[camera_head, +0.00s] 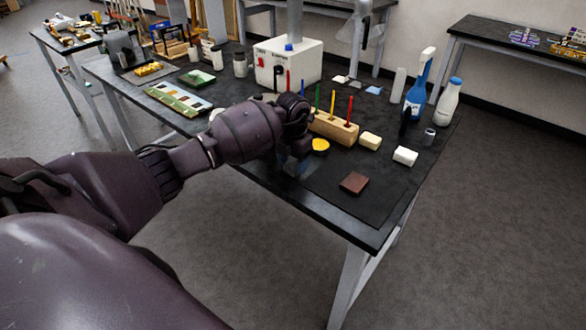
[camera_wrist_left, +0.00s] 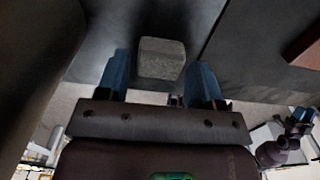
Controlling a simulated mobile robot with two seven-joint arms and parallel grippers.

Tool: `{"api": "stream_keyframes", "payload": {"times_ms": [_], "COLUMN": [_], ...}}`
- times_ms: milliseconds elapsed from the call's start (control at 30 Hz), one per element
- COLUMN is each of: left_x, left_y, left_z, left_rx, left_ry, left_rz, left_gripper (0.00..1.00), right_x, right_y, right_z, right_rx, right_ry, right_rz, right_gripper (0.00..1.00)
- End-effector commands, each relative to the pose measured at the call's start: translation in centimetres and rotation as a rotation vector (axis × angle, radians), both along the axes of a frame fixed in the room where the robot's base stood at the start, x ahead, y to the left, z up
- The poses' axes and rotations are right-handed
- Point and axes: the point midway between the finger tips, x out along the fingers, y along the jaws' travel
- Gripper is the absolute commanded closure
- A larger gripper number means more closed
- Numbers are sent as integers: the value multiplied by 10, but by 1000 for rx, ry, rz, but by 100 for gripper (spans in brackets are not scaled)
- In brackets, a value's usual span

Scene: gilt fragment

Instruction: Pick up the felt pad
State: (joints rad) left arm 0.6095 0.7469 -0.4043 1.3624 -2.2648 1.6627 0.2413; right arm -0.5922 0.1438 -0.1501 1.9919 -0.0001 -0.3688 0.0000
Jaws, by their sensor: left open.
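A small grey block with a rough face, which I take to be the felt pad (camera_wrist_left: 162,50), lies on the black table top near its front edge. In the left wrist view it sits between the two blue fingers of my left gripper (camera_wrist_left: 161,72). The fingers are apart, with a gap visible on each side of the pad. In the head view my left gripper (camera_head: 292,166) is low over the front edge of the table, and its own wrist hides most of the pad. What looks like my right gripper (camera_wrist_left: 302,114) shows small at the lower right of the wrist view.
A brown square (camera_head: 354,183) lies right of the gripper. A yellow round piece (camera_head: 320,146), a wooden rack with coloured sticks (camera_head: 333,128) and two pale blocks (camera_head: 370,140) stand close behind. A white box (camera_head: 300,62) and bottles (camera_head: 447,103) are farther back.

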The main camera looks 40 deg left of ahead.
Motion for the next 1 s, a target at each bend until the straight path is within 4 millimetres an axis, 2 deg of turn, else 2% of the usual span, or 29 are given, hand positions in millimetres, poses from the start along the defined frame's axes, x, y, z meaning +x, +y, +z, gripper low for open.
{"api": "stream_keyframes", "payload": {"times_ms": [133, 400, 433, 667, 1000], "left_x": [0, 0, 0, 0, 0], "left_y": [0, 0, 0, 0, 0], "left_z": [-15, -17, -17, -17, -10], "left_rx": [0, 0, 0, 0, 1], "left_ry": [1, 0, 0, 0, -2], "left_rz": [1, 0, 0, 0, 0], "left_gripper": [39, 39, 41, 75, 75], "right_x": [-1, -5, -6, -11, -6], "right_y": [0, -1, -1, -2, -1], "right_z": [-2, -4, -5, -7, -5], "right_rx": [0, -1, -1, 0, 0], "right_ry": [2, 12, 13, 22, 14], "right_rz": [0, -3, -3, -6, -4], "right_gripper": [57, 57, 57, 57, 57]}}
